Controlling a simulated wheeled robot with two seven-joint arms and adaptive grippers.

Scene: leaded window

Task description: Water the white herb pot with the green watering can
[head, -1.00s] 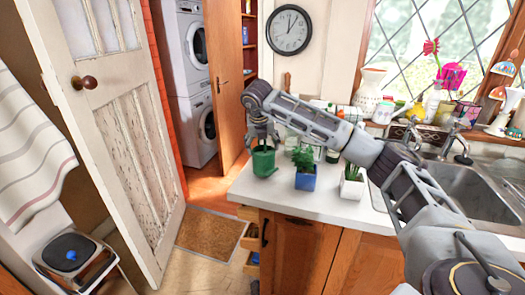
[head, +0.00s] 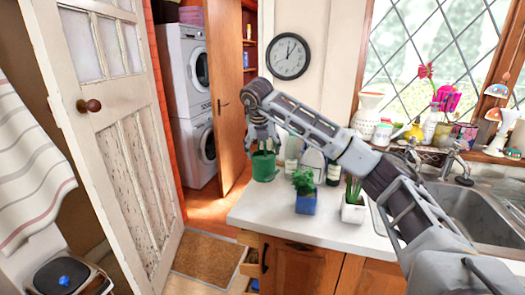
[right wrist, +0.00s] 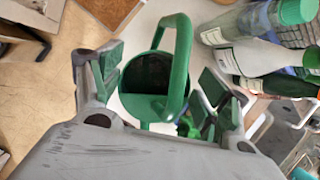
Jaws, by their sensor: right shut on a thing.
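The green watering can (head: 264,168) hangs at the left end of the counter, seemingly just above it. My right gripper (head: 262,142) is over it, shut on its handle. In the right wrist view the can's arched handle (right wrist: 183,60) and dark open top show between the fingers (right wrist: 162,78). The white herb pot (head: 352,213), with a spiky green plant, stands upright on the counter to the right, below my right forearm. My left gripper is out of view.
A blue pot (head: 306,204) with a leafy plant stands between the can and the white pot. Several bottles (right wrist: 265,55) stand behind the can. The sink (head: 475,215) is at the right. The counter's front left strip (head: 262,215) is clear.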

